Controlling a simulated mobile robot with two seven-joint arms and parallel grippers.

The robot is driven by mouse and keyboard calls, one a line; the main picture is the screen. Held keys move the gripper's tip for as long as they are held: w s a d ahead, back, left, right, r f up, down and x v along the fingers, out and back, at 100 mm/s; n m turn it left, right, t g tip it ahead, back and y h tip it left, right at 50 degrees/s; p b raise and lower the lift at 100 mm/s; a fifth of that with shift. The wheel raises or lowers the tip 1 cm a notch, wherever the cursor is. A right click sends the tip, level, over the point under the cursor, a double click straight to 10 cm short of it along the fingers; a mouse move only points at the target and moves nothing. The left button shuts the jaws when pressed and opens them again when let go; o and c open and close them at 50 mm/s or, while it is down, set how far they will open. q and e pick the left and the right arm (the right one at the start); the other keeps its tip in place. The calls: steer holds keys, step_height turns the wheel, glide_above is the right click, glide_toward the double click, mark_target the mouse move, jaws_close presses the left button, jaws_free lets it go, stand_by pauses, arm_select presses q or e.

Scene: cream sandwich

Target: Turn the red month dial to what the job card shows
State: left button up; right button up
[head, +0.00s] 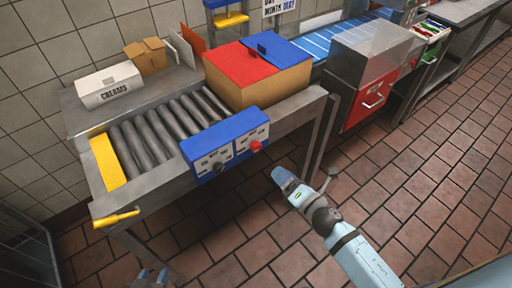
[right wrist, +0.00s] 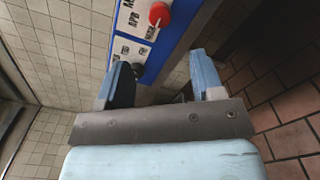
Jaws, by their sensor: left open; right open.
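The red month dial (head: 256,146) is on the front of a blue dial box (head: 222,134) on the conveyor's front edge. In the right wrist view the red dial (right wrist: 159,14) is near the top, beside month labels, one reading APR. Its exact setting is too small to tell. The job card (head: 279,6) on the back wall is cut off at the top; its MONTH line ends in a blue word that looks like MAY. My right gripper (head: 284,178) is open and empty, below and right of the red dial, apart from it.
A dark dial (head: 219,168) sits left of the red one. A yellow handle (head: 117,218) sticks out at the conveyor's front left corner. The floor in front is clear.

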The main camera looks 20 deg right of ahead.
mark_target(258, 149)
steer(key=p+x, duration=0.1)
steer(key=x, duration=1.1)
steer(key=shift+s, duration=0.1)
steer(key=c, duration=0.9)
